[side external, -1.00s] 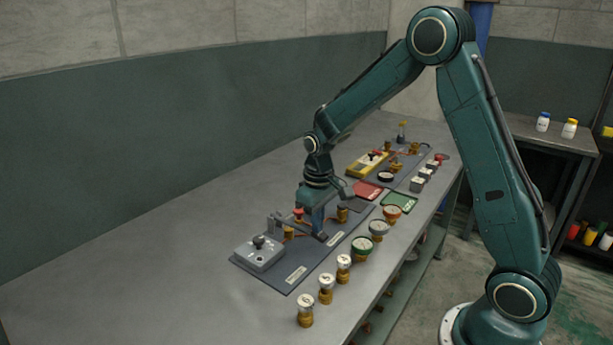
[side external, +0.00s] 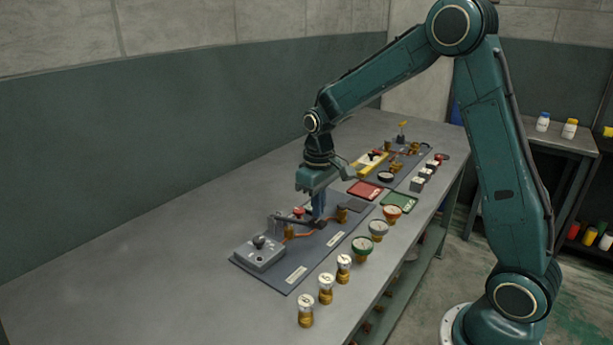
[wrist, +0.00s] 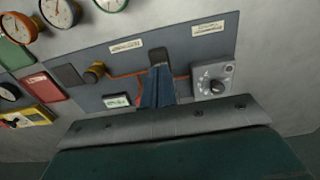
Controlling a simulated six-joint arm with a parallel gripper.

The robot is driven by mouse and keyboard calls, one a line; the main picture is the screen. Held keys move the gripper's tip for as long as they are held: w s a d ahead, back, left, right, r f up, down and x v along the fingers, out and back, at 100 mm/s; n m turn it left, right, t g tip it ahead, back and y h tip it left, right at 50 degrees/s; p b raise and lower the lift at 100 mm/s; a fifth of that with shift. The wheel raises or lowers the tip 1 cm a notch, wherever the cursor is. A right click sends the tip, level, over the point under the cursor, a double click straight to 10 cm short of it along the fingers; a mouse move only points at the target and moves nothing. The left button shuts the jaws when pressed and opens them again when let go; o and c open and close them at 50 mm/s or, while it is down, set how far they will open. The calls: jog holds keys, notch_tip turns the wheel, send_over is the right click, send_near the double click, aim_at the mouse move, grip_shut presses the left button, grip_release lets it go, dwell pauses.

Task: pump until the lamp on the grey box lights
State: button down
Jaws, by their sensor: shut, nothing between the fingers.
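The grey box (side external: 262,256) sits at the near left end of a dark board (side external: 300,268) on the bench. A dark round knob tops it, also seen in the wrist view on the grey box (wrist: 205,88). I cannot make out a lit lamp on it. A dark lever (side external: 288,222) reaches from beside the box towards my gripper; its end shows in the wrist view (wrist: 160,55). My gripper (side external: 319,215) is shut and empty, pointing down over the board at the lever's end. Whether the fingertips touch the lever is unclear.
A brass fitting (side external: 342,215) with orange tubing stands close to the right of my gripper. Several gauges, such as the green-rimmed one (side external: 363,246), line the bench's front edge. Red (side external: 365,190) and green (side external: 398,202) trays lie behind. The bench's left is clear.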

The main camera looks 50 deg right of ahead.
aim_at(318, 221)
jog(key=shift+f, duration=0.15)
jog(key=shift+f, duration=2.1)
jog(key=shift+r, duration=2.3)
jog(key=shift+r, duration=0.15)
jog(key=shift+r, duration=2.35)
jog(key=shift+r, duration=0.1)
